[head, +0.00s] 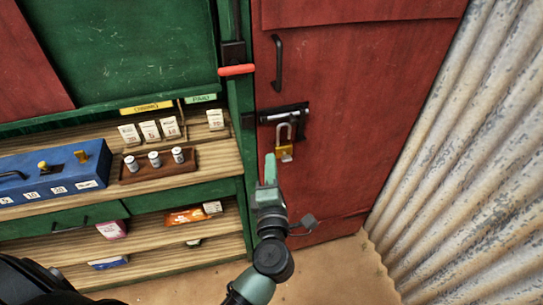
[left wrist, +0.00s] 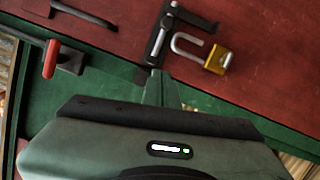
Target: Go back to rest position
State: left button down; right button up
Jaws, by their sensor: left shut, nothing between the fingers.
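My left gripper (head: 270,168) is in front of the lower left part of the red door (head: 345,120). Its fingers are shut and empty, pointing up the picture. A brass padlock (head: 284,152) with a grey shackle shows just above the fingertips, by the black door bolt (head: 284,113). In the left wrist view the padlock (left wrist: 217,60) is right of the bolt and apart from the gripper. Its shackle looks open at one end; I cannot tell how it is held. My right gripper is not in view.
A green stall with wooden shelves is on the left, holding a blue box (head: 62,172) and a brown tray (head: 150,172) with small weights. A red lever (head: 236,70) juts from the post. A corrugated wall (head: 470,150) bounds the right. Floor before the door is clear.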

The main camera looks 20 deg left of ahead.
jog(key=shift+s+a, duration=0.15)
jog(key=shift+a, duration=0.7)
